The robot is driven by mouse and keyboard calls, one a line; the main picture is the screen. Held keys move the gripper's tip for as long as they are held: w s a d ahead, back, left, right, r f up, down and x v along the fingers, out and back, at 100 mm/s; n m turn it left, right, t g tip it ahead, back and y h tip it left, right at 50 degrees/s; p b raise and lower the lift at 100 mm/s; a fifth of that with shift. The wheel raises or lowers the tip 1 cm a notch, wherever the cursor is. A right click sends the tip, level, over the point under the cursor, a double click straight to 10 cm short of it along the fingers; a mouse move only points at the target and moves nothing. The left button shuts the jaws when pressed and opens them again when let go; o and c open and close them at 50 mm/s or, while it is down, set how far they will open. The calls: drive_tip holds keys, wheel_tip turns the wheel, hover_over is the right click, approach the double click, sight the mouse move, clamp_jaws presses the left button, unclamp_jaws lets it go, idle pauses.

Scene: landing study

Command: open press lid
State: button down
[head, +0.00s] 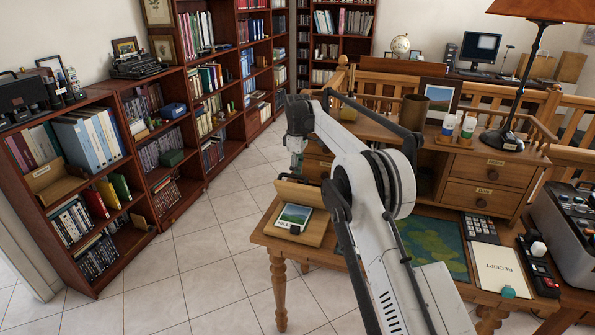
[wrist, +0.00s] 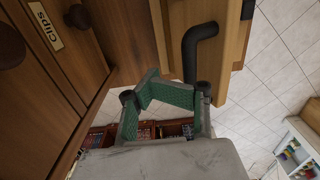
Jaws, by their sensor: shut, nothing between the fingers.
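The wooden press lies at the left end of the front table. Its lid (head: 301,193) stands raised at the back of the base board (head: 313,238), tilted up. A landscape picture (head: 295,216) lies on the base, with a small black piece at its front edge. In the wrist view, a wooden board that looks like the lid (wrist: 232,50) carries a dark bent handle (wrist: 190,52). My gripper (wrist: 150,82) is shut and empty, its green pads beside and below the handle; I cannot tell whether it touches. In the head view, my gripper (head: 297,160) hangs just above and behind the lid.
A desk with drawers (head: 483,197) stands close behind the table, and its drawer fronts are near my gripper in the wrist view (wrist: 40,100). A lamp (head: 507,135), bottles and a picture frame stand on it. Bookshelves (head: 100,200) line the left; tiled floor between is free.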

drive_tip(key=c, duration=2)
unclamp_jaws()
drive_tip(key=shift+c, duration=0.2)
wheel_tip(320, 180, up, 12)
